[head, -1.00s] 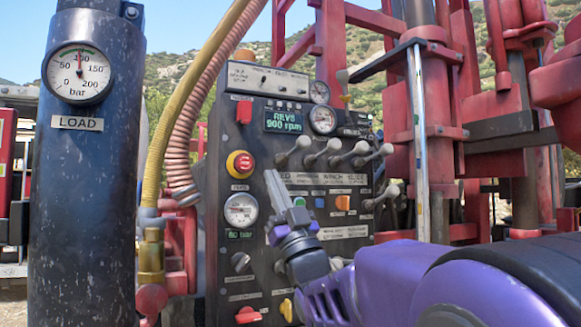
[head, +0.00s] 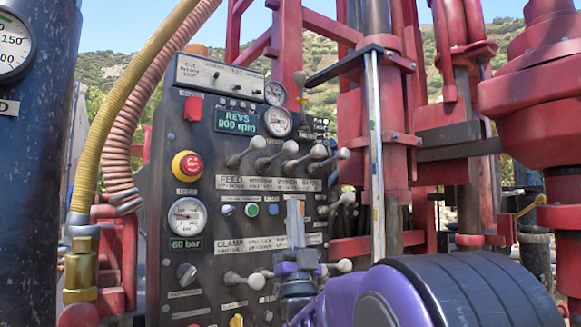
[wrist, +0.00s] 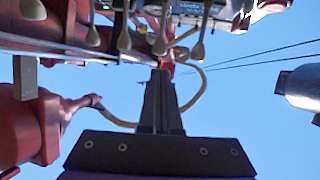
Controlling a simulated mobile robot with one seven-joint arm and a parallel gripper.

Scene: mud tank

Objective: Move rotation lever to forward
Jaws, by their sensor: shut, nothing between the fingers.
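The rotation lever (head: 290,147) appears to be the second in the upper row of levers with pale ball knobs on the dark control panel (head: 172,120). Labels below the row seem to read feed, rotation, winch and slide, though the small print is blurred. My gripper (head: 294,203) is shut and empty, pointing up in front of the panel, below the row and apart from the knobs in the picture. In the wrist view my gripper (wrist: 160,73) also shows shut. Several lever knobs hang at the top there; which one is the rotation lever I cannot tell.
The feed lever (head: 258,142) is to the left, the winch lever (head: 319,152) to the right. A lower lever row (head: 257,281) is near my gripper.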

